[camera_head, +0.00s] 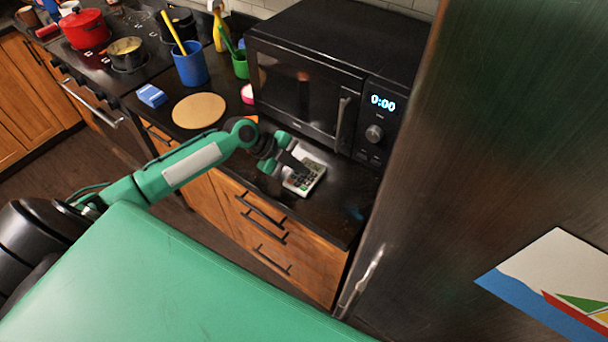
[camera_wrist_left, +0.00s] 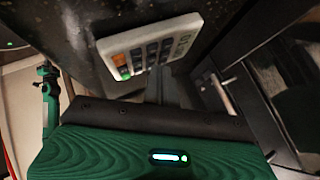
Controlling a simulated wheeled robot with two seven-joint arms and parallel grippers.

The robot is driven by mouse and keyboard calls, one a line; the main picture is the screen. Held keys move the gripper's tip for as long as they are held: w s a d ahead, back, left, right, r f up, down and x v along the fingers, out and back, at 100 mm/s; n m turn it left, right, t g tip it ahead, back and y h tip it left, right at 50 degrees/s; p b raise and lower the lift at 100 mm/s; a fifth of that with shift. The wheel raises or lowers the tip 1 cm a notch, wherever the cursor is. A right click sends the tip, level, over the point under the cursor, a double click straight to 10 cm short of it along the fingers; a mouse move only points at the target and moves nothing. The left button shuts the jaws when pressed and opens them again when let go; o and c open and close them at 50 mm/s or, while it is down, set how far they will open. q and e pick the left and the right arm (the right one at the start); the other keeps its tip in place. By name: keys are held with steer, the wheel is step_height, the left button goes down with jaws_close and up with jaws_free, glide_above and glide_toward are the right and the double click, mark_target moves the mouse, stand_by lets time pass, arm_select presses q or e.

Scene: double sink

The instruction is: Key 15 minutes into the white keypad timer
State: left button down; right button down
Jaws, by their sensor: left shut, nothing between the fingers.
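The white keypad timer (camera_head: 316,163) lies on the dark counter in front of the microwave. It has rows of dark keys, and its display cannot be read. In the left wrist view the timer (camera_wrist_left: 150,47) shows at a steep angle, with an orange and a green key at its left end. My left gripper (camera_head: 303,171) is shut and empty, its dark fingers reaching over the timer's keypad and hiding part of it. I cannot tell whether the fingertips touch a key. My right gripper is in neither view.
The black microwave (camera_head: 310,75), reading 0:00, stands right behind the timer. A steel fridge (camera_head: 490,130) bounds the right side.

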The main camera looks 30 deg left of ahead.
mark_target(300, 176)
arm_select(q)
steer(key=shift+f, duration=0.25)
steer(key=shift+r, duration=0.1)
stand_by(0.3)
steer(key=shift+r, duration=0.65)
steer(key=shift+r, duration=0.1)
steer(key=shift+r+p, duration=1.35)
steer(key=shift+r, duration=1.1)
steer(key=shift+f, duration=0.1)
